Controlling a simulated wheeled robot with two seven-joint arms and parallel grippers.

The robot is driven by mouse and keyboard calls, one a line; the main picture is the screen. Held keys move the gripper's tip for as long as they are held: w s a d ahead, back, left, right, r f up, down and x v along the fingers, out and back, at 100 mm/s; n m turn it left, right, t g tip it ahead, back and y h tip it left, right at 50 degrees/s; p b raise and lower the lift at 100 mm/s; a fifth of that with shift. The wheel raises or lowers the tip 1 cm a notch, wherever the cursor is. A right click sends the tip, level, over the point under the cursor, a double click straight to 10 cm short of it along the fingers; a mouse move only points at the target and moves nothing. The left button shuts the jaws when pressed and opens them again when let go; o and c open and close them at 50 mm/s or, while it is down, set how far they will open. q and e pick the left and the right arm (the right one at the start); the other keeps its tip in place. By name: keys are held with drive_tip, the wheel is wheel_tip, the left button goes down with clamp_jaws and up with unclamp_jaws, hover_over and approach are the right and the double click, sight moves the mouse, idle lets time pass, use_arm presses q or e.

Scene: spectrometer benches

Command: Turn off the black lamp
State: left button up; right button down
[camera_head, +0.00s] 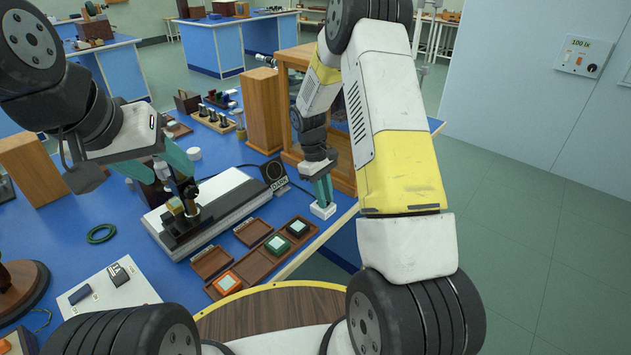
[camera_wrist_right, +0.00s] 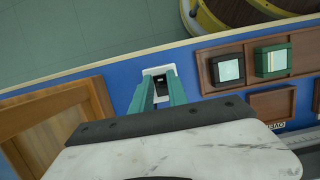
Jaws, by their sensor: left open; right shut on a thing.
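My right gripper (camera_head: 322,190) points down at the front right edge of the blue bench. Its teal fingers are shut on a small white switch box (camera_head: 323,211). In the right wrist view, the white switch box (camera_wrist_right: 149,72) shows a black rocker between the fingertips (camera_wrist_right: 160,88). Whether the rocker is pressed cannot be told. A black square unit with a round face (camera_head: 274,174) stands left of the switch box; I cannot tell whether it is the lamp. My left gripper (camera_head: 172,177) is open, above a dark stand with brass parts (camera_head: 190,205).
A white-topped bench instrument (camera_head: 225,198) fills the middle. Brown trays (camera_head: 260,262) with orange, green and dark blocks lie in front. A wooden cabinet (camera_head: 345,165) stands behind my right gripper. A green ring (camera_head: 101,234) lies left. A wall panel (camera_head: 584,56) hangs at right.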

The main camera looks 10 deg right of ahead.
drive_tip(key=c, duration=1.3)
unclamp_jaws()
drive_tip(key=shift+r, duration=0.1)
drive_tip(key=v, duration=0.7)
drive_tip(key=shift+w, duration=0.1)
drive_tip(key=shift+r, duration=0.3)
